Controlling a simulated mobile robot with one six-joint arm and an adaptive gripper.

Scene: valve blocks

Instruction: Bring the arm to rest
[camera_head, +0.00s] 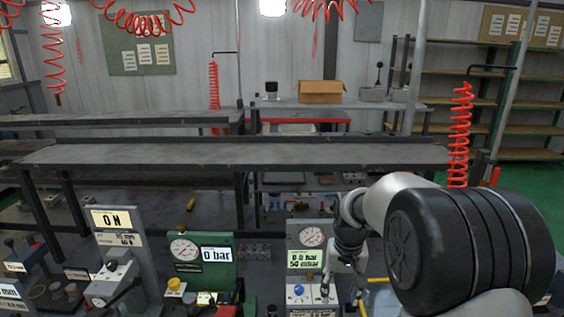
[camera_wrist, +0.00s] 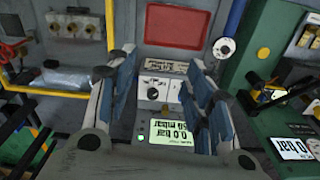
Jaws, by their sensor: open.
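My gripper (camera_head: 343,284) hangs low at the front right of the head view, in front of the grey valve block (camera_head: 294,285). In the wrist view my gripper (camera_wrist: 161,66) is open, with blue-padded fingers apart and nothing between them. Beyond the fingers show the grey block's knob panel (camera_wrist: 154,92) and its lit green display (camera_wrist: 171,134). In the head view that display reads about 0 bar, below a round gauge (camera_head: 312,236). Contact between fingers and block cannot be told.
A green block (camera_head: 204,258) with gauge and a grey 0 N stand (camera_head: 119,247) are to the left. A long dark bench (camera_head: 240,155) crosses behind. Red coiled hoses hang above; one (camera_head: 460,135) is at right. A cardboard box (camera_head: 321,91) sits farther back.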

